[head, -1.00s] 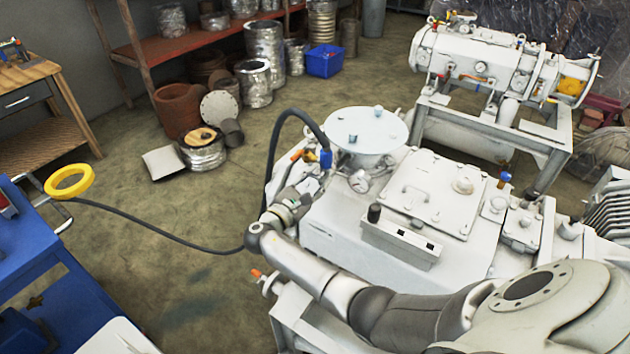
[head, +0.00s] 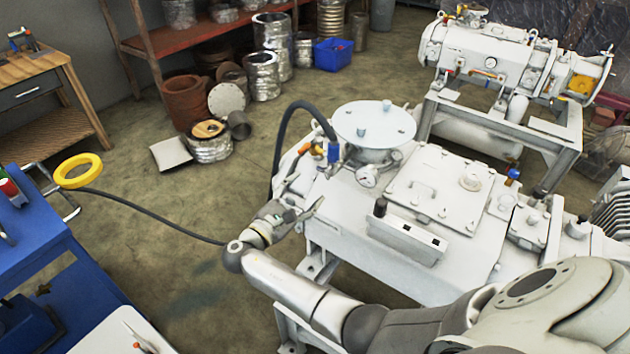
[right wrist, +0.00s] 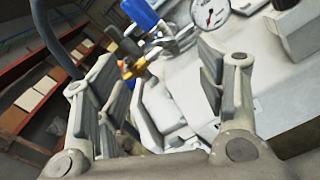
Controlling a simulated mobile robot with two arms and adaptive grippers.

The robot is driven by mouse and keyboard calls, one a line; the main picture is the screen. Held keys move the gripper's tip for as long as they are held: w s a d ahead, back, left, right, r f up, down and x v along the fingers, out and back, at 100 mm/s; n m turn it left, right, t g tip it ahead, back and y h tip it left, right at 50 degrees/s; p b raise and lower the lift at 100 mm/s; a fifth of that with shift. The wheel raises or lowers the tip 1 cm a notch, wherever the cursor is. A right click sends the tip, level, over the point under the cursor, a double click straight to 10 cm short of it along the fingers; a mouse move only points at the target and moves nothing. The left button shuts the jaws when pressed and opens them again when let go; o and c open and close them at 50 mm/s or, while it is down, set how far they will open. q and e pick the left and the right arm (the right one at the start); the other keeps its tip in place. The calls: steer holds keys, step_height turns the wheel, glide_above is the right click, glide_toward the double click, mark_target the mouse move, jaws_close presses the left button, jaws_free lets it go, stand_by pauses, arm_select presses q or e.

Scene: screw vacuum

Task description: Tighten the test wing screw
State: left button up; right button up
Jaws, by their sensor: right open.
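The white vacuum machine (head: 345,225) stands at the middle right, with a round-lidded vessel (head: 372,124) on top. At its left edge is a blue-handled valve (head: 333,152) with a small orange piece (head: 304,148) beside it. The wrist view shows a yellow-orange fitting (right wrist: 132,68) and a blue part (right wrist: 140,13) there. I cannot tell for sure which small part is the test wing screw. My right gripper (head: 306,196) is open and empty beside the machine's left edge, below the valve. Its spread fingers (right wrist: 158,88) show in the wrist view, the fitting beyond them. My left gripper is out of view.
A black hose (head: 277,150) arches from the valve area to the floor. A pressure gauge (head: 367,176) sits right of the valve. The floor between cart and machine is mostly clear.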

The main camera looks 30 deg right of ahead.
steer(key=shift+v, duration=1.75)
